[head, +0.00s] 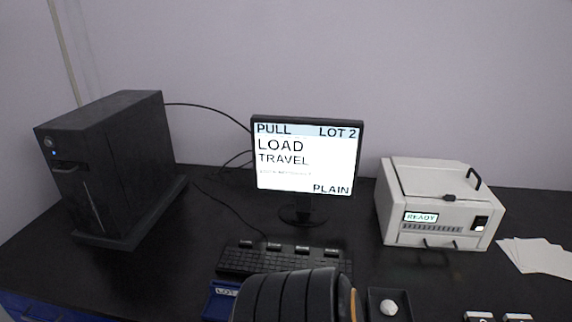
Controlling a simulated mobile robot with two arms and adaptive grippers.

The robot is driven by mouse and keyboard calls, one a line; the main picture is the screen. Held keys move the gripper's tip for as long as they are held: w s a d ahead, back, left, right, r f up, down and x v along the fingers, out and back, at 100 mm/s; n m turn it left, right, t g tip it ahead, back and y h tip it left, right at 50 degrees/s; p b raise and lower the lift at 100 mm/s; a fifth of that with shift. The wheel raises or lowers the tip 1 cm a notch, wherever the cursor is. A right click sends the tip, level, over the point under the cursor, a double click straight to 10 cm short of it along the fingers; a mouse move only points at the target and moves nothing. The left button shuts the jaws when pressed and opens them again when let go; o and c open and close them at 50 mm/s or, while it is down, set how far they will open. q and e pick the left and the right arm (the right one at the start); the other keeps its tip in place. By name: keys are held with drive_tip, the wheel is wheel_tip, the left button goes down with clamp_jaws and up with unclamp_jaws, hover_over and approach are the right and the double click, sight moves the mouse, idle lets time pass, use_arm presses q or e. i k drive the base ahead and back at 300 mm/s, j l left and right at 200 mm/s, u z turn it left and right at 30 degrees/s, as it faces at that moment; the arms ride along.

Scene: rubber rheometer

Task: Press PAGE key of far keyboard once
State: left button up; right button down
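The black keyboard (232,262) lies on the dark table in front of the monitor. Several raised keys with small pale labels stand along its back edge, and the labels are too small to read, so I cannot tell which is PAGE. A black ribbed part of my own arm covers the front right of the keyboard from this view. The monitor (305,160) is lit and reads PULL, LOT 2, LOAD, TRAVEL and PLAIN. Neither of my gripper's fingertips shows in the head view.
A black computer tower (120,160) stands at left. A white printer-like machine (435,205) reading READY stands at right, beside white sheets (535,254). A blue tray (218,303) and a black pad with a white round knob (389,308) flank my arm. Cables run behind.

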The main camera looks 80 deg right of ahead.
sight(298, 248)
drive_tip(key=z, duration=2.55)
